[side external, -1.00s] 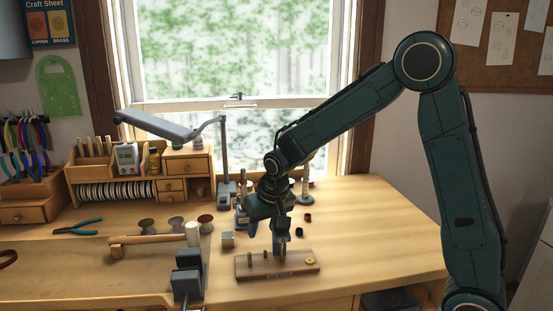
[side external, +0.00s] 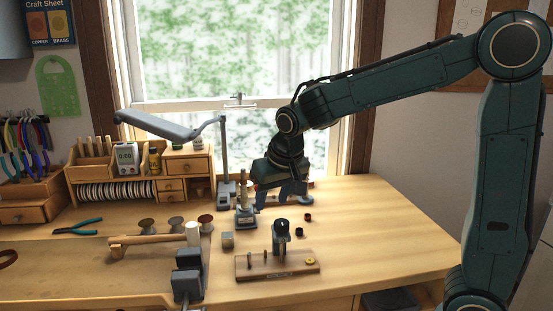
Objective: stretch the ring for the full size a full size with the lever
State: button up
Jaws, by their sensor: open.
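My gripper (side external: 281,200) is open, with its fingers pointing down above the back of the bench. Just left of its fingers stands a device with a grey base and an upright brass-coloured post (side external: 245,212), which may be the ring stretcher. I cannot make out its lever, and my gripper partly covers the things behind it. A wooden board (side external: 257,272) with short pegs lies at the front, and a yellow ring (side external: 310,261) sits at its right end. A dark upright piece (side external: 281,237) with a round top stands at the board's back edge.
The bench's right side is clear.

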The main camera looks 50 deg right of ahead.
jog(key=shift+v, duration=1.2)
jog(key=shift+s+r, duration=0.25)
jog(key=shift+s, duration=0.25)
jog(key=s+a+n+t+y, duration=0.1)
jog(key=s+n, duration=0.3)
jog(key=s, duration=1.6)
jog(key=shift+s+y, duration=0.25)
jog(key=shift+y, duration=0.15)
